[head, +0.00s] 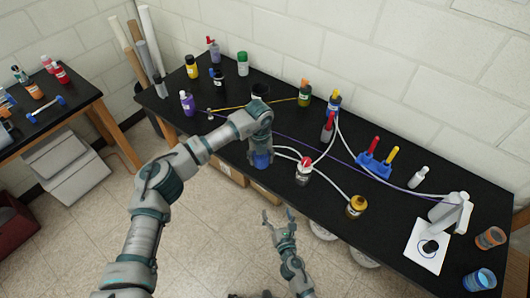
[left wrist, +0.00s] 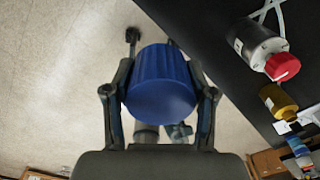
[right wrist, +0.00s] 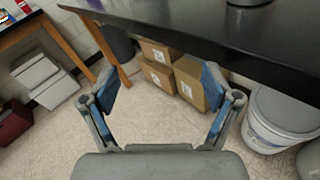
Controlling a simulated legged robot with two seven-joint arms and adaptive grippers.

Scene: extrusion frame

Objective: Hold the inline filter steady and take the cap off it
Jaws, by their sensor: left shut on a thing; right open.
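My left gripper (head: 260,150) is shut on a blue ribbed, round-topped thing (left wrist: 162,82), held in the air near the table's front edge. It looks like the filter with its blue cap. It also shows below the gripper in the head view (head: 262,159). The fingers stand on either side of it, and its body below the cap is hidden. My right gripper (head: 278,214) is open and empty, lower and in front of the table. In the right wrist view (right wrist: 160,95) only floor and boxes show between its fingers.
The floor in front is clear.

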